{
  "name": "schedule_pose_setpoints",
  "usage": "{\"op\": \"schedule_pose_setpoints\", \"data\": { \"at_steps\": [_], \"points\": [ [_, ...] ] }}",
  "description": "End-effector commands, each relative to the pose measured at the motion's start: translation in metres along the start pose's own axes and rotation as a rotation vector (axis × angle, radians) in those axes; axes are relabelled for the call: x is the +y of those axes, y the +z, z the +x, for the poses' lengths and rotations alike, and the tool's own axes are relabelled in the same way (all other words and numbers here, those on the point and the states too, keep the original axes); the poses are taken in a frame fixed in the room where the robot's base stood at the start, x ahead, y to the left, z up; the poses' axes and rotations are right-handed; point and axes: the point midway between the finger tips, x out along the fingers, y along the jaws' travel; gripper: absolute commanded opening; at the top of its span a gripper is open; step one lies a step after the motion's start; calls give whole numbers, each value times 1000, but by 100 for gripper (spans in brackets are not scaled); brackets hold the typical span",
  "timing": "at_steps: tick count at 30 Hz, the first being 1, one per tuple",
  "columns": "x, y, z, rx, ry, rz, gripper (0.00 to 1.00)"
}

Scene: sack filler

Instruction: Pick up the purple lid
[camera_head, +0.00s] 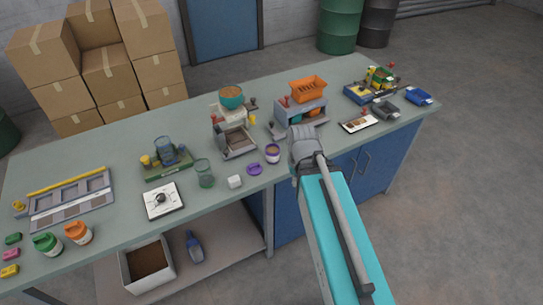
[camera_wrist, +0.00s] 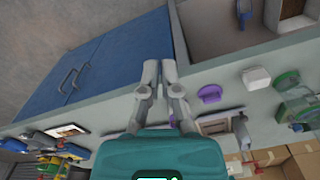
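The purple lid (camera_head: 255,169) lies flat on the bench top near its front edge, with a small knob showing. It also shows in the wrist view (camera_wrist: 209,94), to the right of my gripper's fingers. My gripper (camera_wrist: 159,68) is near the bench's front edge; its two fingers are apart with nothing seen between them. In the head view my arm's wrist end (camera_head: 305,150) stands to the right of the lid, clear of it, and hides the fingertips.
A purple-rimmed jar (camera_head: 272,153) stands just behind and right of the lid. A white cube (camera_head: 234,182) and a clear green jar (camera_head: 204,172) stand to its left. A grey machine (camera_head: 236,140) stands behind. Blue cabinet doors (camera_wrist: 125,58) are below the bench.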

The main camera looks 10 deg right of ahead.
Motion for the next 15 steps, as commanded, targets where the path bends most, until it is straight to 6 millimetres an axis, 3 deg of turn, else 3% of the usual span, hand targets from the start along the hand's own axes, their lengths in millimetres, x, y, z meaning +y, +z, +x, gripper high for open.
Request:
{"op": "schedule_pose_setpoints", "data": {
  "at_steps": [1,8,15],
  "points": [
    [0,-1,0,0,0,-3,19],
    [-5,-13,-1,0,0,-100,61],
    [-18,-47,-4,0,0,-390,61]
  ]
}}
